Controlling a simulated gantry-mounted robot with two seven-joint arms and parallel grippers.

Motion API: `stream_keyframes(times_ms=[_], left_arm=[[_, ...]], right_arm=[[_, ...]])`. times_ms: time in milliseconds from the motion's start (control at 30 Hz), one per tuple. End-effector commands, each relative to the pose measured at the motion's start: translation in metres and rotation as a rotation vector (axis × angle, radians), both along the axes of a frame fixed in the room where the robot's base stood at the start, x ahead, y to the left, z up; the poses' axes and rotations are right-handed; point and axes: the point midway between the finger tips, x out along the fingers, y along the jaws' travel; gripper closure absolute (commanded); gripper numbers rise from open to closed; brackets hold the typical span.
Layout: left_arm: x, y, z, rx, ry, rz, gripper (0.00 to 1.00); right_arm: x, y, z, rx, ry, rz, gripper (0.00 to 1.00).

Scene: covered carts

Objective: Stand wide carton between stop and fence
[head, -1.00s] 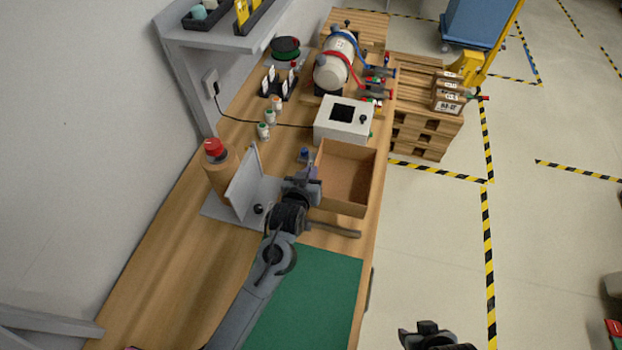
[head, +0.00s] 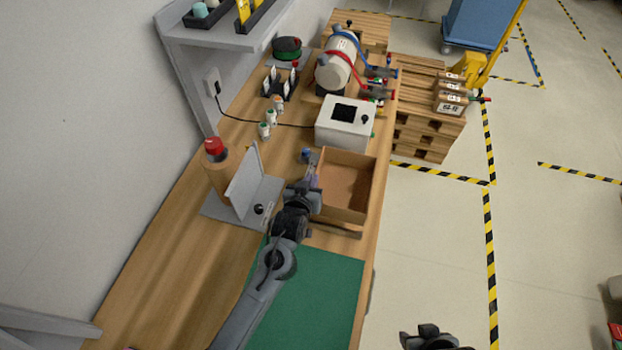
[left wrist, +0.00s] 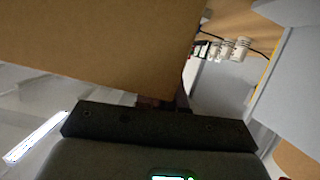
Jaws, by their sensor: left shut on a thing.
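The wide carton (head: 345,215) appears as an open tan box at the right edge of the bench. My left gripper (head: 313,186) is shut on its left side. In the left wrist view the brown carton (left wrist: 95,40) fills the upper left, just beyond the gripper (left wrist: 160,103); the gripped edge is mostly hidden. A grey upright plate (head: 244,182), apparently the fence, rises from a grey base left of my gripper, apart from the carton. A black knob (head: 259,209) sits on that base. I cannot identify the stop for sure. My right gripper (head: 430,338) is partly visible at the bottom edge.
A red-capped brown cylinder (head: 216,172) stands behind the plate. A white box (head: 342,123) stands beyond the carton, with small bottles (head: 268,122) to its left. The green mat (head: 310,300) has bare room.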

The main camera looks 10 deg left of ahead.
Motion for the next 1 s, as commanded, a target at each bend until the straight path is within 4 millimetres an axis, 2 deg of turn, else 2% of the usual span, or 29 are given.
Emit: stream_keyframes(times_ms=[500,1000], left_arm=[[0.0,0.0,-0.04,-0.001,-0.001,0.001,1.0],[0.0,0.0,-0.054,-0.002,-0.002,0.0,1.0]], right_arm=[[0.0,0.001,-0.02,0.005,0.0,-0.004,0.57],[0.0,-0.001,-0.025,-0.004,-0.001,0.003,0.57]])
